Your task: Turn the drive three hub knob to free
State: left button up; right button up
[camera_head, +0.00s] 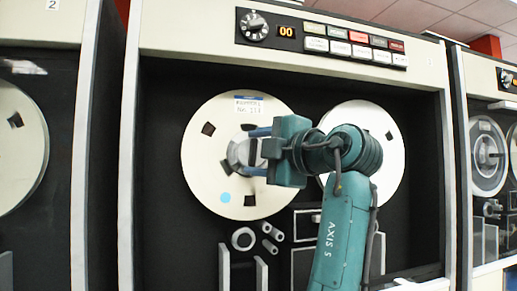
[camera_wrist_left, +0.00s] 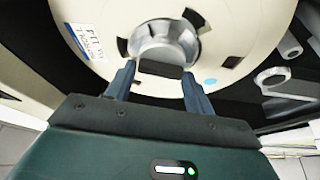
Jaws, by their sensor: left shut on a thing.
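The hub knob (camera_head: 235,152) is a grey round hub at the centre of the left cream reel (camera_head: 205,170) on the middle tape drive. In the left wrist view the hub knob (camera_wrist_left: 160,68) shows a dark bar across its front. My left gripper (camera_head: 248,151) reaches in from the right, with one blue finger above the knob and one below. In the wrist view the left gripper (camera_wrist_left: 158,76) has a finger on each side of the bar, shut on it. Part of the knob is hidden behind the gripper in the head view. My right gripper is not in view.
A second cream reel (camera_head: 375,120) sits behind my arm. Rollers (camera_head: 243,239) lie below the reel. The drive on the left carries a "2" label (camera_head: 53,4).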

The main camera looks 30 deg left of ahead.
pick_arm(q)
jog(key=shift+n, duration=0.5)
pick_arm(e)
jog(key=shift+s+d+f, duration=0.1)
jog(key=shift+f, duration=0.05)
pick_arm(q)
jog(key=o, duration=0.9)
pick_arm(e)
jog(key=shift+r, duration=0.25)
pick_arm(q)
jog(key=shift+d, duration=0.1)
jog(key=b+v, duration=0.1)
jog(key=v, duration=1.2)
jog(key=shift+r, duration=0.35)
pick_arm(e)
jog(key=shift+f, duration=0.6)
